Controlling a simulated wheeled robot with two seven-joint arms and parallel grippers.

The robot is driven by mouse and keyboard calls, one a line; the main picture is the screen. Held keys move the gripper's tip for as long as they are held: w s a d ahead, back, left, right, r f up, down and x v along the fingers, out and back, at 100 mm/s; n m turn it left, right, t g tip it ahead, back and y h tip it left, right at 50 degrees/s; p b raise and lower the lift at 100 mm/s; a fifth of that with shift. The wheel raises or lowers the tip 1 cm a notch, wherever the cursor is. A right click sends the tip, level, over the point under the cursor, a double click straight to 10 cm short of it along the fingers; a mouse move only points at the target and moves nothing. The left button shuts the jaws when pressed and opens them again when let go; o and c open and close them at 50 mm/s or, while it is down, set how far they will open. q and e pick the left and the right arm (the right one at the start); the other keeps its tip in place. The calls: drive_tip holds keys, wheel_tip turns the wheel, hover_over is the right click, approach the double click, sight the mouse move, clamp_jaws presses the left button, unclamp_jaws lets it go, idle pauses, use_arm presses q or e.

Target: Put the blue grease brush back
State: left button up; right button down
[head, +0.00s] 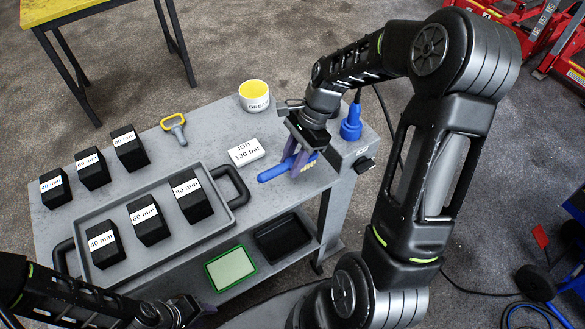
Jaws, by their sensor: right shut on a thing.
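The blue grease brush (272,174) is held over the right front part of the grey trolley top, its handle pointing left and its pale bristles to the right. My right gripper (299,159) reaches down from above and is shut on the brush. I cannot tell whether the brush touches the surface. A white grease pot (255,104), labelled GREASE with yellow content, stands at the back edge, left of the gripper. My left gripper (190,309) is low at the bottom edge, in front of the trolley and away from the brush; its fingers are too dark to read.
A white card (246,152) reading "JOB 130 bar" lies left of the brush. A blue bottle-like item (351,123) stands at the right end.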

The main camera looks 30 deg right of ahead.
drive_tip(key=shift+f, duration=1.8)
drive_tip(key=shift+f, duration=0.1)
drive_tip(key=c, duration=1.1)
unclamp_jaws()
drive_tip(key=b+v, duration=0.1)
drive_tip(key=v, duration=1.1)
